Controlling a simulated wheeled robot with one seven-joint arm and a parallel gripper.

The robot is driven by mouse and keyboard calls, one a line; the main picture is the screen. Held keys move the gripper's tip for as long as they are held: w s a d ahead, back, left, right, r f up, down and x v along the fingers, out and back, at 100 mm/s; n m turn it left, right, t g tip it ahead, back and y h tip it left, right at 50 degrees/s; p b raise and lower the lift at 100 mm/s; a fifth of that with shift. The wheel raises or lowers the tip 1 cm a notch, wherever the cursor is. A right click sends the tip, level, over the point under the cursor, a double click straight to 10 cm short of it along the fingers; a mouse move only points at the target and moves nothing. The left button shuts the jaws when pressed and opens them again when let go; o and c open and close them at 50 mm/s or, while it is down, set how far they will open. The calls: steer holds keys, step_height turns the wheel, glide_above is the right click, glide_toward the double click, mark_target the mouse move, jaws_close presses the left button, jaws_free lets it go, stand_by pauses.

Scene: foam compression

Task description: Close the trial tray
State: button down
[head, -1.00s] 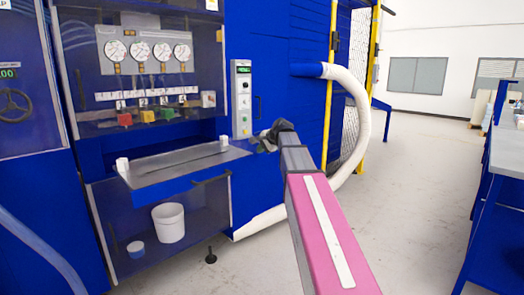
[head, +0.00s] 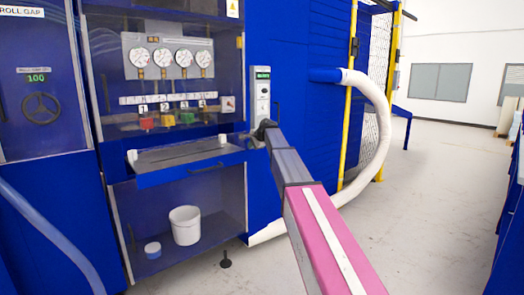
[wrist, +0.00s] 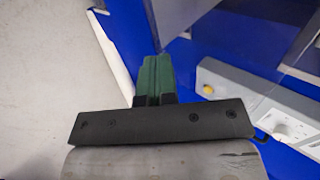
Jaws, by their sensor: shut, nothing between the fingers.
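The trial tray (head: 165,181) is a shallow grey tray with a blue front and a dark handle (head: 207,169). In the head view it sticks partly out of the blue machine, below the gauges. Two white blocks stand at its ends. My gripper (wrist: 155,75) shows in the wrist view with its green fingers shut together and nothing between them. In the head view the dark end of my arm is just right of the tray's right end, by the control box. The fingertips are hidden there, and I cannot tell whether they touch the tray.
A grey control box (head: 260,93) is mounted right of the tray; it also shows in the wrist view (wrist: 260,105). A white bucket (head: 186,226) and a small blue-and-white tub (head: 152,250) stand in the compartment below. A white hose (head: 384,125) curves at the right. The floor there is clear.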

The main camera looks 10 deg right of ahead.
steer(key=w+a, duration=0.3)
steer(key=w, duration=0.2)
steer(key=w+a, duration=0.3)
steer(key=w, duration=0.2)
steer(key=w+a, duration=0.4)
steer(key=w, duration=0.1)
steer(key=shift+w+a, duration=0.1)
steer(key=shift+w, duration=0.1)
steer(key=shift+w+a, duration=0.55)
steer(key=shift+w, duration=0.15)
steer(key=shift+w+r, duration=0.1)
